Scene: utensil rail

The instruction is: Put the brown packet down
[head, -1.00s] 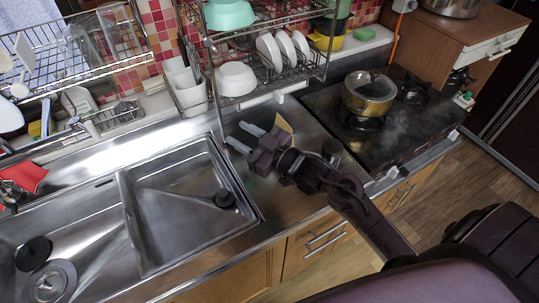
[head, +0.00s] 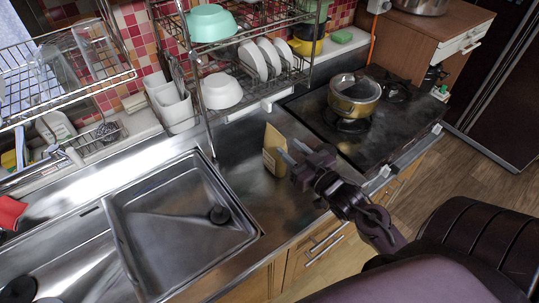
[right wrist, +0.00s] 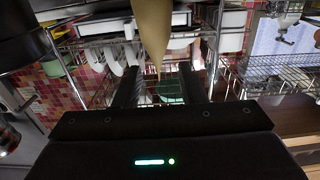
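The brown packet (head: 273,150) stands upright on the steel counter between the sink and the stove in the head view. My right gripper (head: 291,151) is just right of it, with its two grey fingers apart and pointing towards the packet. The fingers look clear of the packet, though the small gap is hard to judge. In the right wrist view the packet (right wrist: 153,32) hangs in from the top as a tan wedge, its tip between the lines of the spread fingers (right wrist: 158,88). My left gripper is not in view.
The sink (head: 180,215) lies left of the packet. The stove (head: 372,120) with a lidded pot (head: 354,97) is to the right. A dish rack (head: 262,85) with bowls and plates rises behind. A white utensil holder (head: 172,106) stands at the back.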

